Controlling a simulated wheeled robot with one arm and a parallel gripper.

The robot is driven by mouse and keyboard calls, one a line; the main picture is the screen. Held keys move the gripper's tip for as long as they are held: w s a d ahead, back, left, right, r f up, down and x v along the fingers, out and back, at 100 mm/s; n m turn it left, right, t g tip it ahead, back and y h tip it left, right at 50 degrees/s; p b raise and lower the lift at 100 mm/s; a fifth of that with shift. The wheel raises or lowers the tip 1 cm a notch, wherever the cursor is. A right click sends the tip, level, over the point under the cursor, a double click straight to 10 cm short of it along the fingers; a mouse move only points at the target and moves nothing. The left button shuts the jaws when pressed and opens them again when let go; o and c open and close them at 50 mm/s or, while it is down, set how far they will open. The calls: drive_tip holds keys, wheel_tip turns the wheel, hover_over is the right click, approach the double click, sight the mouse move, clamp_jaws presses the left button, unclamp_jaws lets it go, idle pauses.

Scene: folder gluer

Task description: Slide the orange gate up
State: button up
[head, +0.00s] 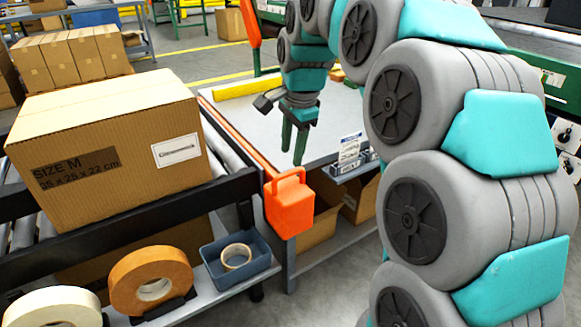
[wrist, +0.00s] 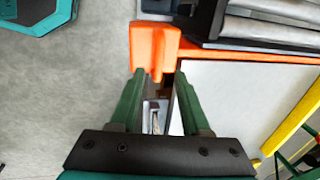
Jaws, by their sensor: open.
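The orange gate (head: 236,133) is a long thin bar lying level along the end of the roller conveyor, beside the pale table. An orange block with a loop handle (head: 290,205) sits at its near end. In the wrist view the orange block (wrist: 152,45) shows just beyond my fingertips, and part of the bar (wrist: 245,55) runs off to the right. My gripper (head: 293,152) has green fingers pointing down over the pale table, behind the block and apart from it in the head view. In the wrist view my gripper (wrist: 159,79) is open with nothing held between the fingers.
A large cardboard box (head: 110,150) stands on the conveyor (head: 238,188) left of the gate. A yellow bar (head: 246,87) edges the pale table (head: 325,112). Tape rolls and a blue bin (head: 262,258) sit on a low shelf. A small sign stand (head: 350,155) is right of the block.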

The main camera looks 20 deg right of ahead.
sight(288, 172)
drive_tip(key=f, duration=0.3)
drive_tip(key=w+f, duration=0.1)
drive_tip(key=f, duration=0.1)
drive_tip(key=shift+a+f, duration=0.15)
drive_tip(key=shift+f, duration=0.05)
drive_tip(key=shift+c, duration=0.4)
clamp_jaws()
drive_tip(key=shift+r, duration=0.1)
idle(0.6)
